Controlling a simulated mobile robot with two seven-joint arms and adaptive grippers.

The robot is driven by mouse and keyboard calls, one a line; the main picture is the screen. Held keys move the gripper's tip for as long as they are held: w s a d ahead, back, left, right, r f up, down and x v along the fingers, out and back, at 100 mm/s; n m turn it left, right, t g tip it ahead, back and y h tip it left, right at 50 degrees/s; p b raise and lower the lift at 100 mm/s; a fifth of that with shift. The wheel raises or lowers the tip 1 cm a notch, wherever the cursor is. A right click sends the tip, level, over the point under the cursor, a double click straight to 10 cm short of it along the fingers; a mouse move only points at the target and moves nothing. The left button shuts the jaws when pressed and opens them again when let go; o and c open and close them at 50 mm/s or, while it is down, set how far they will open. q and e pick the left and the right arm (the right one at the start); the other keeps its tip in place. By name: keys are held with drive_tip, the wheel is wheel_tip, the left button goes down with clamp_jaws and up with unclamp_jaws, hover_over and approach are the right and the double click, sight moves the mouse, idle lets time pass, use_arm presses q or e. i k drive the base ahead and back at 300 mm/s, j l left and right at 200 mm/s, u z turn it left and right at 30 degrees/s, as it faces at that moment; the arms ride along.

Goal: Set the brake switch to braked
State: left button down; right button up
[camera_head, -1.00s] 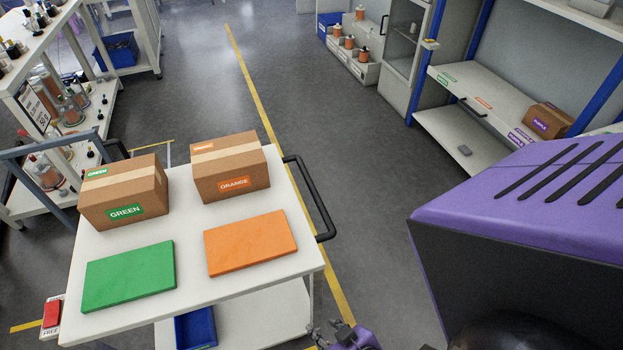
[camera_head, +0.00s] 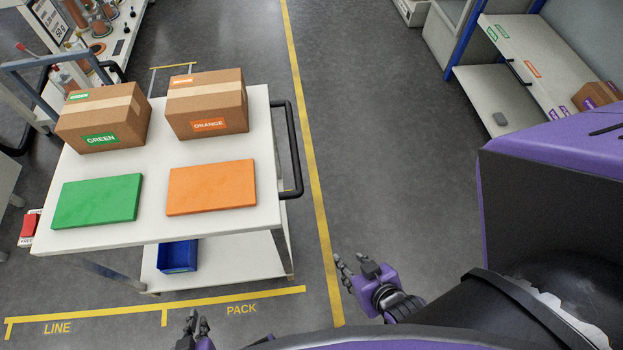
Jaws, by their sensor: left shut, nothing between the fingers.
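The brake switch (camera_head: 32,224) is a small red part on a white plate at the left edge of the cart, in the head view. The word FREE shows on the plate below the red part; the rest of the plate is hard to read. My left gripper (camera_head: 193,322) is shut and empty at the bottom edge, in front of the cart and well to the right of the switch. My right gripper (camera_head: 357,264) is low, right of the cart and apart from it. Its fingers are too small to tell whether they are open or shut.
The white cart (camera_head: 150,237) carries a green-labelled box (camera_head: 104,117), an orange-labelled box (camera_head: 206,105), a green slab (camera_head: 97,201) and an orange slab (camera_head: 211,187). A black handle (camera_head: 293,150) juts from its right side. A blue bin (camera_head: 177,256) sits on the lower shelf. Floor is clear at right.

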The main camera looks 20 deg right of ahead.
sight(30, 221)
drive_tip(key=l, duration=0.7)
drive_tip(key=u, duration=1.55)
drive_tip(key=i+j+u, duration=0.2)
drive_tip(key=k+l, duration=0.1)
